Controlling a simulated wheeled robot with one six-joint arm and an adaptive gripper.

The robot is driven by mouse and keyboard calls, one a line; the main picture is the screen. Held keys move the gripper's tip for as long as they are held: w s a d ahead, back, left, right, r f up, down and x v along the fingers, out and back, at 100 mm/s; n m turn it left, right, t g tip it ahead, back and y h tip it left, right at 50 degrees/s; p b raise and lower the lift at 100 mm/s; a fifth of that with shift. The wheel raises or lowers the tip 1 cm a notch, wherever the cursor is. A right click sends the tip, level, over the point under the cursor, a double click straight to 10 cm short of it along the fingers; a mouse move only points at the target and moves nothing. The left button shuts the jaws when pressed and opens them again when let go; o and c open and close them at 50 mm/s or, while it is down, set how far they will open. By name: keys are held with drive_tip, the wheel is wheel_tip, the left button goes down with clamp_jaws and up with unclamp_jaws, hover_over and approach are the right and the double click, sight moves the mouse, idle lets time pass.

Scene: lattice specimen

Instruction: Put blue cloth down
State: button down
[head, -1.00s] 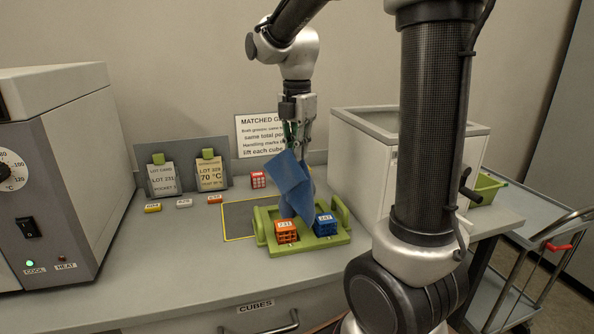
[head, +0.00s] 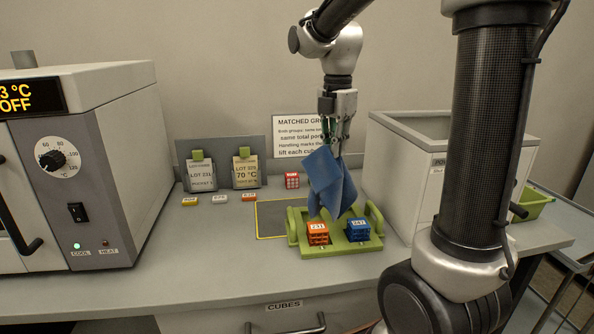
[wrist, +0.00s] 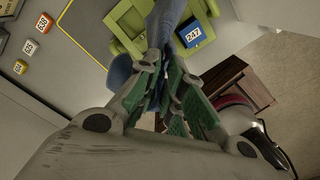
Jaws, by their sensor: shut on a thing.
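The blue cloth (head: 331,182) hangs in folds from my gripper (head: 337,140) in the head view. My gripper is shut on its upper part and points down. The cloth hangs above and behind the green tray (head: 308,251), and its lower end reaches near the tray's back; I cannot tell whether it touches. In the wrist view the cloth (wrist: 163,22) shows beyond the green-padded fingers (wrist: 170,95), which hide part of it.
An orange cube (head: 317,234) and a blue cube (head: 358,230) sit on the tray. A grey-white bin (head: 400,172) stands to the right, an oven (head: 100,190) at left. The front counter is clear.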

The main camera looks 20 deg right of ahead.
drive_tip(key=w+a, duration=0.3)
drive_tip(key=a, duration=0.7)
drive_tip(key=w+a, duration=0.3)
drive_tip(key=a, duration=0.7)
drive_tip(key=w+a, duration=0.3)
drive_tip(key=a, duration=0.7)
drive_tip(key=shift+a+r, duration=0.2)
drive_tip(key=shift+r, duration=0.15)
drive_tip(key=shift+w, duration=0.1)
drive_tip(key=w+a+f+b, duration=0.1)
drive_tip(key=w+a, duration=0.1)
drive_tip(key=w, duration=0.6)
drive_tip(key=w+a, duration=0.2)
drive_tip(key=w, duration=0.5)
drive_tip(key=shift+n, duration=0.3)
drive_tip(key=s+d+f, duration=0.2)
drive_tip(key=s+f, duration=0.5)
drive_tip(key=s, duration=0.1)
drive_tip(key=s+d+f, duration=0.2)
drive_tip(key=s+f, duration=0.5)
drive_tip(key=s, duration=0.2)
drive_tip(key=s+d+f, duration=0.2)
drive_tip(key=s+f, duration=0.5)
drive_tip(key=s, duration=0.1)
drive_tip(key=shift+s+d+f, duration=0.25)
drive_tip(key=shift+s+f, duration=0.15)
